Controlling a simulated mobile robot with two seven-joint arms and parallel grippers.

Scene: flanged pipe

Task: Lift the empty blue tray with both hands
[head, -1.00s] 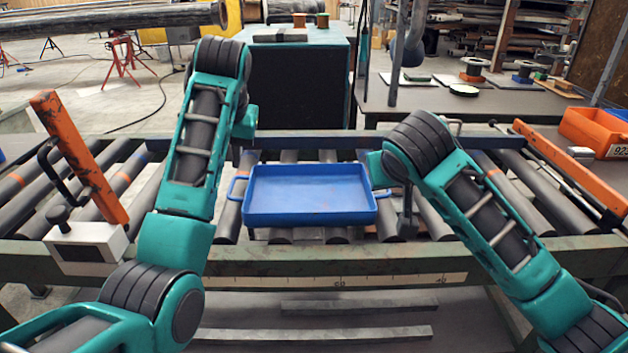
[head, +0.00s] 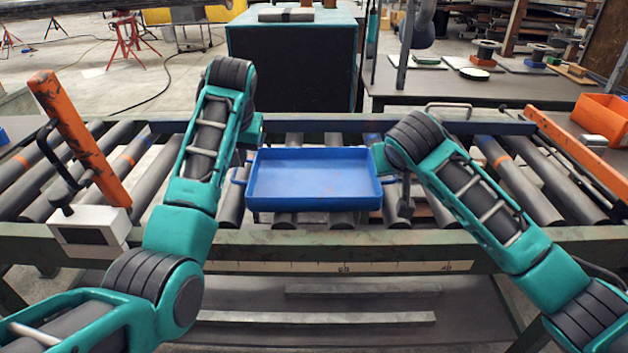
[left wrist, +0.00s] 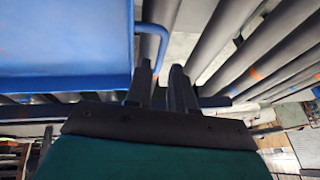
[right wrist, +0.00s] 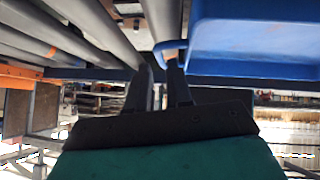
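The empty blue tray (head: 313,202) rests level on the roller conveyor, with a loop handle at each short side. Its left handle (left wrist: 151,27) shows in the left wrist view, and its right handle (right wrist: 169,46) in the right wrist view. My left gripper (left wrist: 160,78) is open, its fingers parted around or just below the left handle. My right gripper (right wrist: 159,72) is open, its fingertips close to the right handle. I cannot tell whether either touches. In the head view, my forearms partly hide both grippers.
Rollers (head: 520,188) run on both sides of the tray, behind a front rail (head: 300,247) with a scale strip. An orange post (head: 82,140) with a white box stands at left. An orange bin (head: 603,120) is at right. A dark teal cabinet (head: 292,68) stands behind.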

